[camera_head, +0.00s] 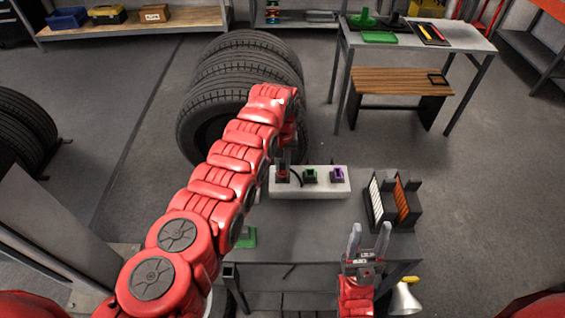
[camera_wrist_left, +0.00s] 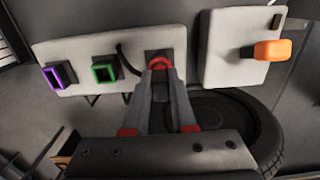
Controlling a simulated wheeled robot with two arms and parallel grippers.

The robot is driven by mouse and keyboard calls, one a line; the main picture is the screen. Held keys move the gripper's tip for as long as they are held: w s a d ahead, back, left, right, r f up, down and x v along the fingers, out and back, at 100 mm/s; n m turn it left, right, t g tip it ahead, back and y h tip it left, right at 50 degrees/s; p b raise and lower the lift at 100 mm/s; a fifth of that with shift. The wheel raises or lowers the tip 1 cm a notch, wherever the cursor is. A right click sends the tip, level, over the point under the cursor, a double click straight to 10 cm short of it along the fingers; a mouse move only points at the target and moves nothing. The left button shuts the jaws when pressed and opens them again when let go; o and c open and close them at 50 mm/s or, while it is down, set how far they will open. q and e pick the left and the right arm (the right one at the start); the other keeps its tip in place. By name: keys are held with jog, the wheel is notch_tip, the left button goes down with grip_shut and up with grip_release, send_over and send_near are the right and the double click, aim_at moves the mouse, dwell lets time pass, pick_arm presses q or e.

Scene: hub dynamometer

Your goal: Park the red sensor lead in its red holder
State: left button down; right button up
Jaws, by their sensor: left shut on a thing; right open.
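A pale block (camera_head: 325,189) on the grey table carries a green holder (camera_head: 310,175), a purple holder (camera_head: 338,173) and, at its left end, a dark station with red on it (camera_head: 282,174). My left gripper (camera_head: 283,158) is over that left station, partly covered by my arm. In the left wrist view its fingertips (camera_wrist_left: 160,68) close on the red sensor lead (camera_wrist_left: 160,63), right at the block's dark station. A black cable (camera_wrist_left: 124,62) curves beside it. The fingers hide the contact, so I cannot tell whether the lead is seated. My right gripper (camera_head: 368,241) is open and empty, near the table's front edge.
A dark rack with white and orange strips (camera_head: 393,204) stands on the table's right side. Stacked tyres (camera_head: 240,80) stand behind the table. The left wrist view shows a second pale panel (camera_wrist_left: 225,65) with an orange knob-like part (camera_wrist_left: 272,50).

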pick_arm(q)
jog(key=shift+f, duration=0.35)
jog(key=c, duration=0.7)
grip_release()
jog(key=shift+o, duration=0.2)
jog(key=shift+r, duration=0.1)
